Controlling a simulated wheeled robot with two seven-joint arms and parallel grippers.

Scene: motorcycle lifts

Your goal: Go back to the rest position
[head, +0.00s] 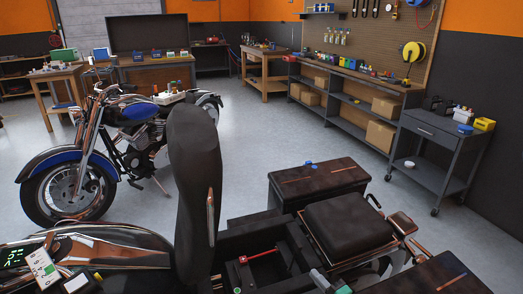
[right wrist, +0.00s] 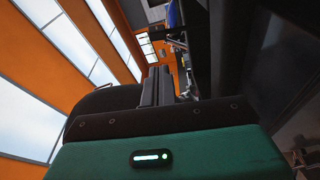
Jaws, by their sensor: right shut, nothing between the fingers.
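My right gripper (right wrist: 157,76) shows in the right wrist view, past its dark and green housing. Its dark fingers are together, with nothing seen between them. It points into the room, with tilted orange walls and bright windows beyond. In the head view I cannot make out either gripper with certainty. My left gripper does not show. A motorcycle stands close in front of me in the head view, its dark seat (head: 195,150) raised upright over an open bay. A red cable (head: 260,257) lies in the bay.
The near motorcycle has dark side cases (head: 318,182) and a rear pad (head: 350,222). A blue motorcycle (head: 110,140) stands beyond, at left. A grey cart (head: 437,140) and a workbench (head: 345,75) line the right side. Grey floor (head: 265,130) lies clear between.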

